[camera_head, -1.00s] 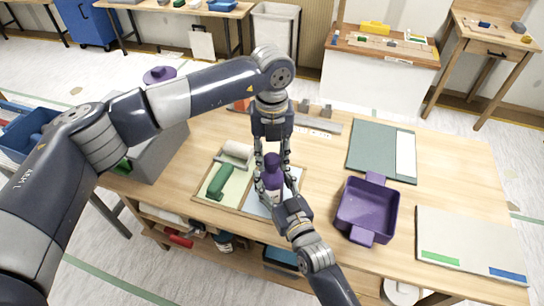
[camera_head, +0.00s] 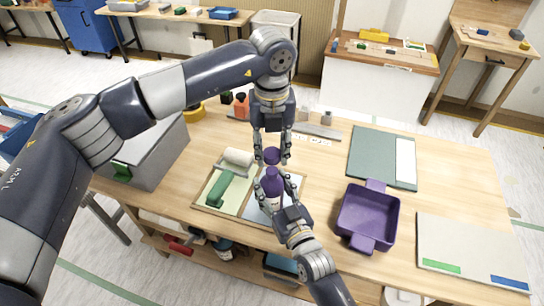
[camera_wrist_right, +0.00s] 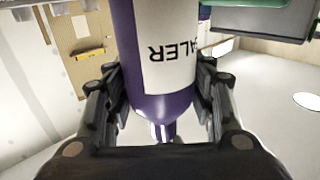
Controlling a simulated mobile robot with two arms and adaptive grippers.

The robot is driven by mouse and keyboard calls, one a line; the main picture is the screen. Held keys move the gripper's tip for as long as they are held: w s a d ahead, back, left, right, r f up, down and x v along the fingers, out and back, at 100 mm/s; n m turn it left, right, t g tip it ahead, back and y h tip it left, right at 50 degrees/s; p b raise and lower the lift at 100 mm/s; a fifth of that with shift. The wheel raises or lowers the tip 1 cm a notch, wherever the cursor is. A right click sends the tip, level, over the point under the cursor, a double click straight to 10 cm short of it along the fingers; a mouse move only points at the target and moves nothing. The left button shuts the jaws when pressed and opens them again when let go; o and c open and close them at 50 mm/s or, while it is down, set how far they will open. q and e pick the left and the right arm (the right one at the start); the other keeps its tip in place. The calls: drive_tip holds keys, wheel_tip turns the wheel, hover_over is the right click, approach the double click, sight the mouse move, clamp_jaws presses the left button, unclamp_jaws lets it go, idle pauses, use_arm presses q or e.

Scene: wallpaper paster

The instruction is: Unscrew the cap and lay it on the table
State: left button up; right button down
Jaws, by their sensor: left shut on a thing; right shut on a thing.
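A purple bottle (camera_head: 271,188) with a white label stands upright above the blue-grey section of the tray. My right gripper (camera_head: 275,201) is shut around its body. In the right wrist view the bottle (camera_wrist_right: 163,80) shows upside down, label lettering inverted, with its narrow neck bare, between the fingers of my right gripper (camera_wrist_right: 155,115). My left gripper (camera_head: 272,150) points down and is shut on the purple cap (camera_head: 271,156). The cap appears apart from the bottle, just above or behind its neck. The exact gap is hard to judge.
The wooden table (camera_head: 318,205) has bare room between the tray (camera_head: 229,206) and the purple bin (camera_head: 369,215). A green roller (camera_head: 219,188) and a white roll (camera_head: 239,157) lie in the tray. A green cutting mat (camera_head: 372,156) lies at right, a grey box (camera_head: 148,157) at left.

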drive_tip(key=c, duration=0.6)
unclamp_jaws()
drive_tip(key=shift+s, duration=0.1)
